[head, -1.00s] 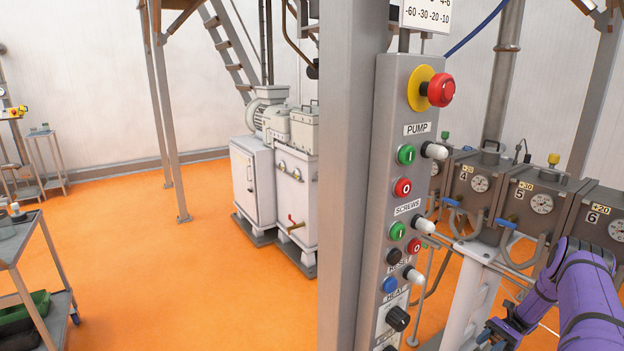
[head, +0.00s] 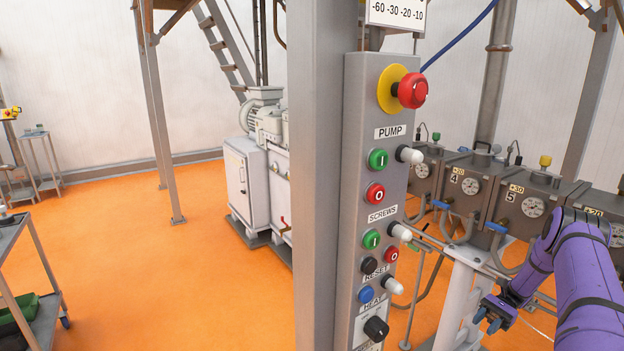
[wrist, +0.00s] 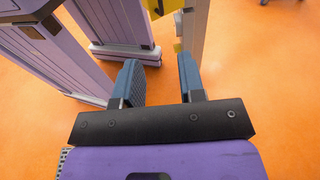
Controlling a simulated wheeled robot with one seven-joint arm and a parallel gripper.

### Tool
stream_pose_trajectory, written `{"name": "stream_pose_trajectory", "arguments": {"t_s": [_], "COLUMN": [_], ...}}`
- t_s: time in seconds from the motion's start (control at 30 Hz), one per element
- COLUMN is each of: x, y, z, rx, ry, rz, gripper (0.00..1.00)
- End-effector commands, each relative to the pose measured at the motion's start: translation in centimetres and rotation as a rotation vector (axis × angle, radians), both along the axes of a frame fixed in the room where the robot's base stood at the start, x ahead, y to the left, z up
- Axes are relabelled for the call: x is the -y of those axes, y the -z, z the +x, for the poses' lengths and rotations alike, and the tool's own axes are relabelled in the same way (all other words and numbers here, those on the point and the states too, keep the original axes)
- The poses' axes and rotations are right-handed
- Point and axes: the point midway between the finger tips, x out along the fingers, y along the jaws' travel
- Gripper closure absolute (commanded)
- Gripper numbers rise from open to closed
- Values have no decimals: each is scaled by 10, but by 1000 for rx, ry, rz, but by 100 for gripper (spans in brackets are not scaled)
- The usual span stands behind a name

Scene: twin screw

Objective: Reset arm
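My arm is purple and shows at the lower right of the head view, folded with the wrist bent down. My gripper (head: 490,316) is at the arm's low end, to the right of the control panel (head: 368,210) and apart from it. In the wrist view my gripper (wrist: 160,82) has two blue fingers with a clear gap between them. Nothing is between the fingers; orange floor and pale machine parts show beyond.
A grey post (head: 314,180) stands left of the panel. Grey barrel blocks with gauges (head: 533,207) and a white stand (head: 462,290) are behind my arm. A cart (head: 30,290) is at far left. Orange floor (head: 190,280) is open between cart and post.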

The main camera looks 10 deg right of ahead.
Motion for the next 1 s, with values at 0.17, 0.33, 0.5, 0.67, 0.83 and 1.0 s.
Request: {"name": "stream_pose_trajectory", "arguments": {"t_s": [0.17,0.33,0.5,0.67,0.83,1.0], "x": [-8,-24,-47,-72,-102,-134], "y": [-41,-99,-158,-212,-266,-316], "z": [17,36,49,54,53,44], "rx": [46,115,194,276,368,468], "ry": [-50,-120,-193,-260,-330,-396], "rz": [-74,-178,-284,-380,-478,-572], "gripper": [63,63,63,63,63,63]}}
